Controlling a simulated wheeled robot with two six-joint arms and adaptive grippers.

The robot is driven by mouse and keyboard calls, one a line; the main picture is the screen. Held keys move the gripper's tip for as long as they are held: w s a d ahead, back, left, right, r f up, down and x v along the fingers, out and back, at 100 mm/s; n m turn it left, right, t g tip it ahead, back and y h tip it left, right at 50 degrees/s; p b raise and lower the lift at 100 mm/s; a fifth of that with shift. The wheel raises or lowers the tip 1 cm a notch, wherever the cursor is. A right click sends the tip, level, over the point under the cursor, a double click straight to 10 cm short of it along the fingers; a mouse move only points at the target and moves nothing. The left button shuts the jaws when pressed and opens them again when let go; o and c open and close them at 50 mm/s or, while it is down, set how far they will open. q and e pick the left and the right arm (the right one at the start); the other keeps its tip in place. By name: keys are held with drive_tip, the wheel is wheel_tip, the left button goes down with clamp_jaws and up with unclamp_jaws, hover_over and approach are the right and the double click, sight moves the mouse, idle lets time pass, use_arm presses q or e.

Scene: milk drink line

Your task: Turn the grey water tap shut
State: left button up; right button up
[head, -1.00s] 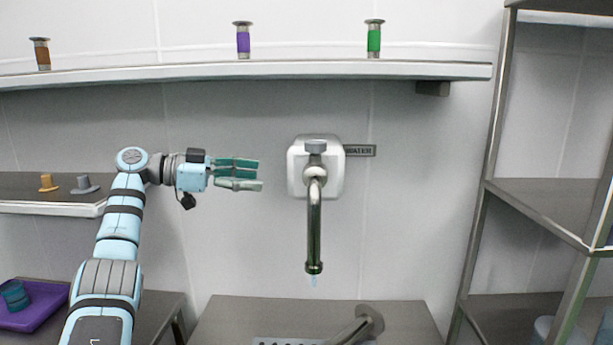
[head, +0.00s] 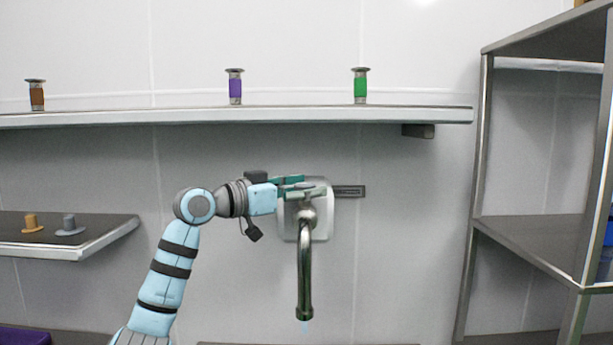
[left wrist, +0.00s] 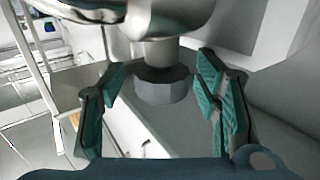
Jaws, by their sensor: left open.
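The grey water tap (head: 304,270) has a curved metal spout that hangs down from a white wall plate (head: 322,222) in the middle of the head view. A small bluish trickle (head: 305,326) shows under the spout's mouth. My left gripper (head: 308,187) is at the top of the tap, its fingers covering the handle in the head view. In the left wrist view the grey faceted tap handle (left wrist: 162,88) lies between the two green-padded fingers, with a gap on each side. The left gripper is open. My right gripper is in neither view.
A long shelf (head: 200,118) runs above the tap with brown, purple and green-banded pieces on it. A small shelf (head: 85,246) with two knobs is at left. A metal rack (head: 481,190) stands at right.

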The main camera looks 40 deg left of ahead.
use_arm(q)
drive_tip(key=shift+w+d, duration=0.15)
drive_tip(key=shift+w, duration=0.1)
drive_tip(key=shift+f, duration=0.1)
drive_tip(key=shift+a, duration=0.2)
drive_tip(key=shift+c, duration=0.3)
drive_tip(key=c, duration=1.1)
drive_tip(key=m+g+h+p, duration=0.1)
drive_tip(key=p, duration=0.1)
drive_tip(key=m+h+p, duration=0.1)
drive_tip(key=h, duration=0.1)
drive_tip(key=m+g+h+p, duration=0.1)
drive_tip(key=h+p, duration=0.1)
drive_tip(key=shift+r+m+g+p, duration=0.3)
drive_tip(key=shift+r+m, duration=0.05)
drive_tip(key=shift+m, duration=0.05)
drive_tip(key=shift+f+h, duration=0.1)
drive_tip(key=shift+h, duration=0.3)
drive_tip(key=shift+s+f+m+g, duration=0.1)
drive_tip(key=shift+f+m+g, duration=0.05)
drive_tip(key=shift+m+g, duration=0.15)
drive_tip(key=o, duration=1.2)
drive_tip(key=shift+c, duration=0.2)
drive_tip(key=shift+d, duration=0.1)
